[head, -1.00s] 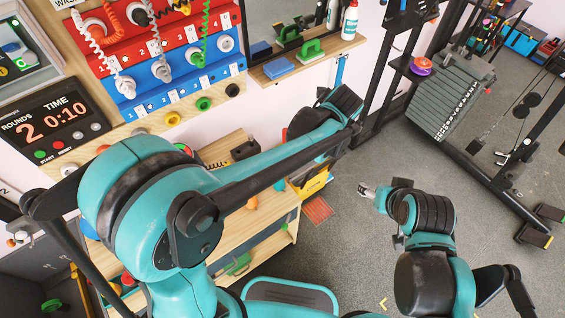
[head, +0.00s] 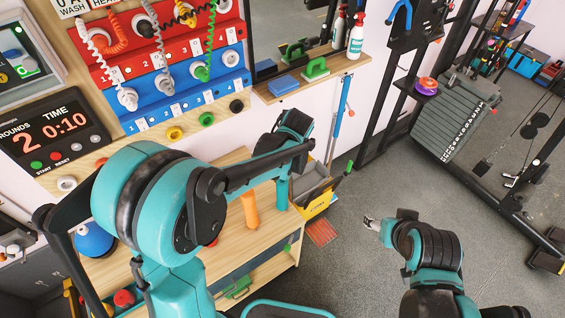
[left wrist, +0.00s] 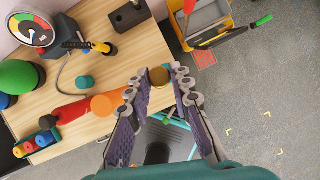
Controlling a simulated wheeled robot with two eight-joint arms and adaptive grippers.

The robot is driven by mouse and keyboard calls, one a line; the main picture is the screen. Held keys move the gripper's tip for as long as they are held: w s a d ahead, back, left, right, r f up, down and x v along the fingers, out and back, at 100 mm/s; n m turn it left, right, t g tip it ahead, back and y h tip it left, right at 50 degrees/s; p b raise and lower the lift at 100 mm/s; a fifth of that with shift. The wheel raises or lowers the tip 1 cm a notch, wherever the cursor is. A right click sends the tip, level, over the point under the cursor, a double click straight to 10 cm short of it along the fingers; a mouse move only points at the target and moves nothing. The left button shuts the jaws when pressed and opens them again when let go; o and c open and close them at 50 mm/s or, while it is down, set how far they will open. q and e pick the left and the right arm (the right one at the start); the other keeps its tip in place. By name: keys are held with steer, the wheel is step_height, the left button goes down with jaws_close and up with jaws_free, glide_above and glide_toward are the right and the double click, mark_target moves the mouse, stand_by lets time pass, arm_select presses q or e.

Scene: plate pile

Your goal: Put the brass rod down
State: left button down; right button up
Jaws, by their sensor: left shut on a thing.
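The brass rod (left wrist: 159,76) shows in the left wrist view as a short gold-coloured end between my left fingertips. My left gripper (left wrist: 161,84) is shut on it. The rod is over the right end of the wooden bench (left wrist: 125,65); I cannot tell whether it touches the top. In the head view my left arm hides the rod. My right gripper (head: 371,223) hangs over the floor at centre right, away from the bench; its fingers are too small to read.
An orange piece (left wrist: 105,103) lies on the bench beside my left fingers. A gauge (left wrist: 32,30), a black block (left wrist: 130,17) and a green dome (left wrist: 17,76) are also there. A yellow bin (left wrist: 205,20) stands beyond the bench's end. Bare bench lies left of the rod.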

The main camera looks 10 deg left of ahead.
arm_select(q)
steer(key=shift+f+b, duration=0.4)
steer(key=shift+f, duration=1.05)
steer(key=shift+f+b, duration=0.55)
steer(key=shift+f, duration=0.1)
steer(key=c, duration=1.3)
jaws_free()
steer(key=shift+c, duration=0.2)
steer(key=shift+r, duration=0.1)
